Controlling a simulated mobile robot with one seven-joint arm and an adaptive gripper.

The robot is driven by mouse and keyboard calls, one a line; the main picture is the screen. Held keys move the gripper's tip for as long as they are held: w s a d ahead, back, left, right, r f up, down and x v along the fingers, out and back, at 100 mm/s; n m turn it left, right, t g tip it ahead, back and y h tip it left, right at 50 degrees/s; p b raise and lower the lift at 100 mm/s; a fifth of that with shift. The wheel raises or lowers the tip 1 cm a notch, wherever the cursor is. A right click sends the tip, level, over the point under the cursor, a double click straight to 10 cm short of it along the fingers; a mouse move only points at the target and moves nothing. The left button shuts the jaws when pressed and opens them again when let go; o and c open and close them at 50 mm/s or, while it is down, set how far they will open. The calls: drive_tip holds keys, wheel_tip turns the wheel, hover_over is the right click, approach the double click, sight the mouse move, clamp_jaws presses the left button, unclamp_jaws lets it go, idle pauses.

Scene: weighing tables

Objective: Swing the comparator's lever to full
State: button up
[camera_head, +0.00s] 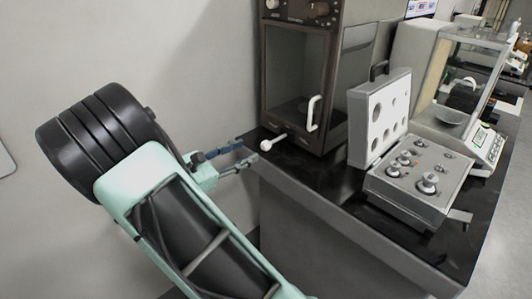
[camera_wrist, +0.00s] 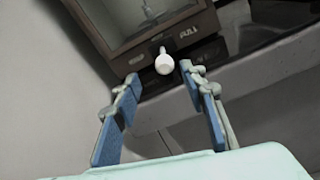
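The comparator (camera_head: 298,75) is a dark brown cabinet with a glass front at the left end of the black table. Its lever (camera_head: 272,142) is a short stick with a white knob, low on the front. In the wrist view the knob (camera_wrist: 165,64) is ahead of the fingers, with the marking "FULL" (camera_wrist: 188,31) to its right. My gripper (camera_head: 247,157) is open and empty, just left of and slightly below the knob in the head view. In the wrist view its two blue-padded fingers (camera_wrist: 163,84) stand on either side of the knob's line, apart from it.
A white door handle (camera_head: 313,113) sticks out from the cabinet. An open grey weight case (camera_head: 418,180) stands to the right, and a glass-sided balance (camera_head: 463,100) is behind it. The table's front edge (camera_head: 340,210) runs below the cabinet. A plain wall is on the left.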

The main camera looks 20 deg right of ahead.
sight(271, 142)
drive_tip(key=shift+h, duration=0.6)
drive_tip(key=b+x, duration=0.1)
drive_tip(key=x, duration=0.2)
drive_tip(key=f+x, duration=0.1)
drive_tip(key=x, duration=0.3)
drive_tip(key=b+x, duration=0.1)
drive_tip(key=x, duration=0.3)
drive_tip(key=shift+d+f+b, duration=0.1)
drive_tip(key=shift+f+b, duration=0.2)
drive_tip(key=shift+f, duration=0.05)
clamp_jaws()
